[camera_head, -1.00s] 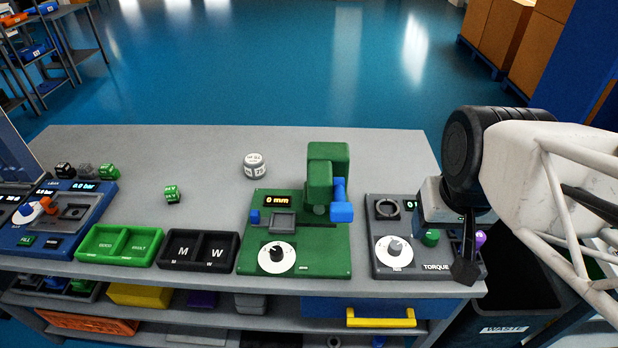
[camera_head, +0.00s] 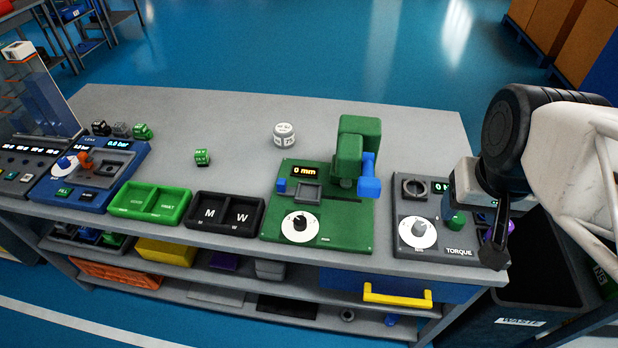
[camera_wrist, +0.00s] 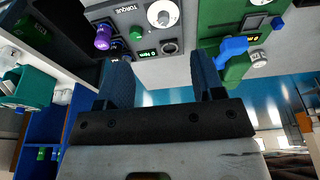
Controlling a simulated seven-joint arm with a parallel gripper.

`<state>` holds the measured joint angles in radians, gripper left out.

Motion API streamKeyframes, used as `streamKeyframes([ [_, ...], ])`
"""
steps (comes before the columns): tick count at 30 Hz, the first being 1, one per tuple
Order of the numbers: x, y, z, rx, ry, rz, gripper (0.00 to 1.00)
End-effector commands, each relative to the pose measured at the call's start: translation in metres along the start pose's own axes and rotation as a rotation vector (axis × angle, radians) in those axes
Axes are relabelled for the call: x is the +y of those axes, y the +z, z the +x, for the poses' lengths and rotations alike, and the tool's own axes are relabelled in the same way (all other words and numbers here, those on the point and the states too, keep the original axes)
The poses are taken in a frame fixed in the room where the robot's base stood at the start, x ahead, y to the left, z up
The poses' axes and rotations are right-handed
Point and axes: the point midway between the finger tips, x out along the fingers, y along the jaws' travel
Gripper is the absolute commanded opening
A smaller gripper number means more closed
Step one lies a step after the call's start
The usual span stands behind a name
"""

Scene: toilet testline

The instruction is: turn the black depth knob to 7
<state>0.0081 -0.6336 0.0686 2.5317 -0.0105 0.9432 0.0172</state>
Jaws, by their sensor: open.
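The black depth knob (camera_head: 300,223) sits on a white dial at the front left of the green station (camera_head: 345,238) in the head view. The station's display (camera_head: 305,170) reads 0 mm. A blue lever (camera_head: 369,178) hangs on the right of its green column. My gripper (camera_head: 494,250) is at the right, over the torque station and well right of the knob. In the wrist view my gripper (camera_wrist: 162,80) is open, with nothing between its two blue fingers. The green station (camera_wrist: 235,65) shows there at the upper right; the black knob is not visible in that view.
The grey torque station (camera_head: 422,205) with a grey knob (camera_head: 419,228) lies between my gripper and the green station. A black M/W tray (camera_head: 225,213) is left of it. A white round part (camera_head: 284,134) stands behind. A waste bin (camera_head: 540,290) is at the right.

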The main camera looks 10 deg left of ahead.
Motion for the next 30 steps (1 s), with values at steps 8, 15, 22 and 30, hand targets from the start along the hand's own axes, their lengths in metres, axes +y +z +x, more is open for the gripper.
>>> streamKeyframes([
  [8,0.0,-0.008,-0.031,0.004,0.0,0.0,0.62],
  [15,-0.009,-0.023,-0.049,-0.012,-0.007,-0.04,0.62],
  [22,-0.034,-0.047,-0.049,-0.04,-0.023,-0.136,0.62],
  [30,-0.082,-0.084,-0.047,-0.082,-0.046,-0.293,0.62],
])
